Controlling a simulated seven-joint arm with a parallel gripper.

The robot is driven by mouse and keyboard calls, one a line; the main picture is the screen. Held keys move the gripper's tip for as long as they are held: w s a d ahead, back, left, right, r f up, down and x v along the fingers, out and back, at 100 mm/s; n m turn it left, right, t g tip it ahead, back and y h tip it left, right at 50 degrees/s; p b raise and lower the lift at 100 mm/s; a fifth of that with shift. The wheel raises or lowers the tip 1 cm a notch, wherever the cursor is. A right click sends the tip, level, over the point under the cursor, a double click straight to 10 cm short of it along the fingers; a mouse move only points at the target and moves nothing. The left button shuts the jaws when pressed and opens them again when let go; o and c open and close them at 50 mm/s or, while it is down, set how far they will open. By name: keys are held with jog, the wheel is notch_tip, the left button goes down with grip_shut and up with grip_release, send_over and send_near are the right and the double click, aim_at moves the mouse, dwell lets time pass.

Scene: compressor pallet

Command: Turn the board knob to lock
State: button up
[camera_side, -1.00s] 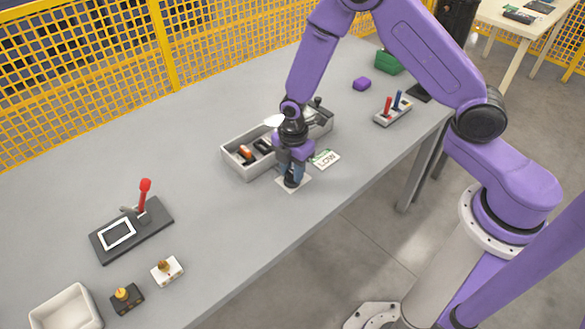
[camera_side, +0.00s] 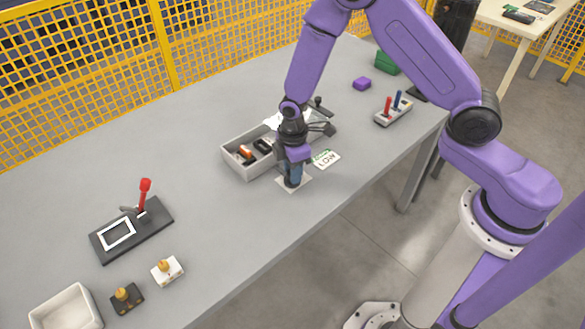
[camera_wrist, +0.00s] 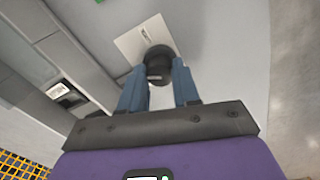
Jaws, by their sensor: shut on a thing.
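The board knob (camera_wrist: 158,65) is a black round knob on a pale square board (camera_wrist: 133,44) that lies on the grey table. In the wrist view the two blue fingers of my gripper (camera_wrist: 160,84) stand on either side of the knob and are shut on it. In the side view my gripper (camera_side: 292,180) points straight down over the board (camera_side: 304,184), and the fingers hide most of the knob. A dark mark shows on the board beyond the knob in the wrist view; I cannot read it.
A grey bin (camera_side: 240,166) with small parts stands just behind my gripper. A card reading "LOW" (camera_side: 326,158) lies right of the board. A toggle clamp with a red handle (camera_side: 145,190) is at left, and a two-lever box (camera_side: 392,113) at right.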

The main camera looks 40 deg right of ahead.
jog(key=m, duration=0.6)
jog(key=shift+m, duration=0.3)
jog(key=m, duration=0.6)
dwell(0.3)
jog(key=o, duration=1.1)
jog(key=shift+c, duration=0.2)
jog(key=shift+r, duration=0.15)
notch_tip(320, 180, up, 17)
jog(key=shift+a, duration=0.2)
jog(key=shift+r, duration=0.1)
